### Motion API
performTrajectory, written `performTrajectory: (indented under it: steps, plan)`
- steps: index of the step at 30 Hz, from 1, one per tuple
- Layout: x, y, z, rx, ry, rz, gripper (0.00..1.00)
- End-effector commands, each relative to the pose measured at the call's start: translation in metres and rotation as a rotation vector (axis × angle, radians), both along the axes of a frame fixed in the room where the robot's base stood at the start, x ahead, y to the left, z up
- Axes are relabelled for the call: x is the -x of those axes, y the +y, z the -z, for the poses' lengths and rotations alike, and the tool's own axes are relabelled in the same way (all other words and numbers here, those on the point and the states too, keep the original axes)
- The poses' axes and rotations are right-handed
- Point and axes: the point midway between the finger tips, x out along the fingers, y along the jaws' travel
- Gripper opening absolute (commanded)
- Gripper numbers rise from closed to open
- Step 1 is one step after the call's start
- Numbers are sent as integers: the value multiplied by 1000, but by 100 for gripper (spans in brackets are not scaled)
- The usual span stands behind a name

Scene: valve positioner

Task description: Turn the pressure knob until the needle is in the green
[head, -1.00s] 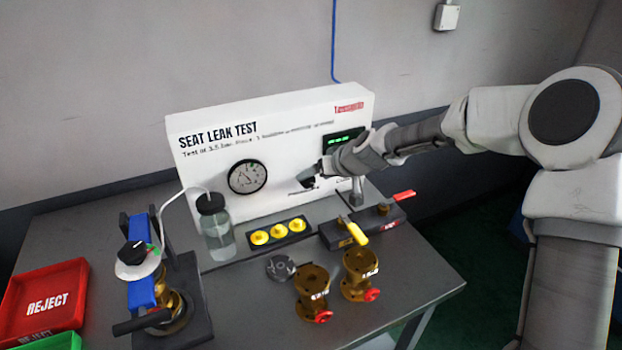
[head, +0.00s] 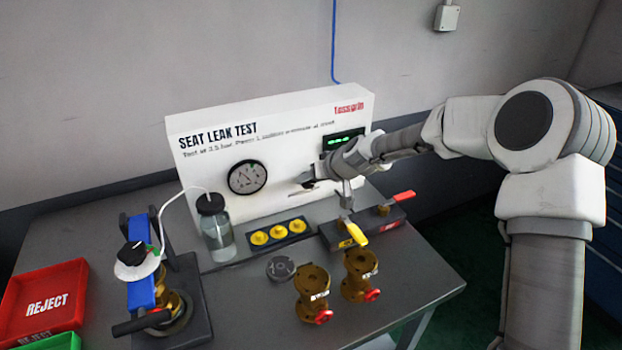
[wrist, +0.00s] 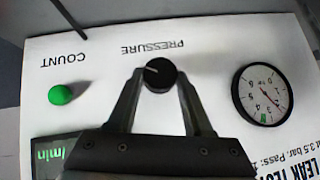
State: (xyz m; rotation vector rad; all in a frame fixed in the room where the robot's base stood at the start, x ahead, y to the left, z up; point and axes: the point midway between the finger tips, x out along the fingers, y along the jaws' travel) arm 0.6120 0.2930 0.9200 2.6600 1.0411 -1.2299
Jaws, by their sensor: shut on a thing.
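The black round pressure knob (wrist: 159,78) with a pale pointer line is on the white panel under the word PRESSURE, upside down in the wrist view. My gripper (wrist: 160,72) has one finger on each side of the knob and is shut on it. In the head view my gripper (head: 310,181) is at the panel front and hides most of the knob. The round gauge (wrist: 262,93) has a dark rim, a white face and a small green zone near its edge. Its thin needle slants toward the lower right in the wrist view, seemingly to the right of the green.
A green COUNT button (wrist: 60,95) and a lit display (head: 343,140) are on the panel near my gripper. A water bottle (head: 216,240), yellow-handled valve (head: 357,235), red lever (head: 404,196) and brass valves (head: 312,292) stand on the bench below.

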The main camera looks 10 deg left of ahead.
Motion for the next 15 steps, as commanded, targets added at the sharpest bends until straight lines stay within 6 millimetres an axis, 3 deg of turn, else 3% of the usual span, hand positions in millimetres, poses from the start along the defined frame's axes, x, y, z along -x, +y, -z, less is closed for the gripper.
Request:
performTrajectory:
  steps: [2,15]
  plan:
    - [0,0,0,0,0,0,0]
    - [-2,-3,5,-78,57,3,0]
